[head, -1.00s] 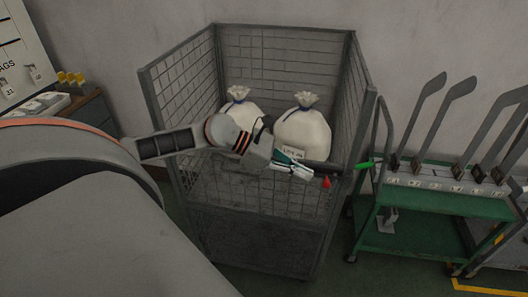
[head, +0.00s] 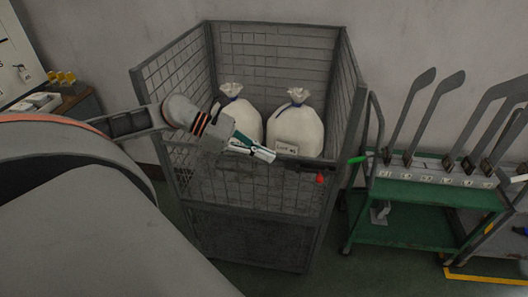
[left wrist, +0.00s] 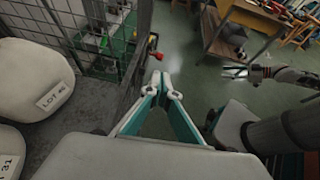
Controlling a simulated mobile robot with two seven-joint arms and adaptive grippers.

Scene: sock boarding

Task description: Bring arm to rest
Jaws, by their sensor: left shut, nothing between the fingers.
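My left gripper (head: 268,154) is in the middle of the head view, shut and empty, over the wire cage cart (head: 255,222) near its front rim. Its closed fingertips (left wrist: 161,82) also show in the left wrist view. Two white tied sacks (head: 297,128) stand in the cage behind the gripper, one with a label reading LOT; they also show in the left wrist view (left wrist: 35,75). My right gripper (left wrist: 236,72) shows small at the right of the left wrist view, away from the cage; its finger gap is unclear.
A red-tipped latch (head: 320,178) is on the cage's front rim. A green cart (head: 425,196) with upright grey sock boards stands to the right. A wooden table (left wrist: 232,38) stands across open floor (left wrist: 185,60).

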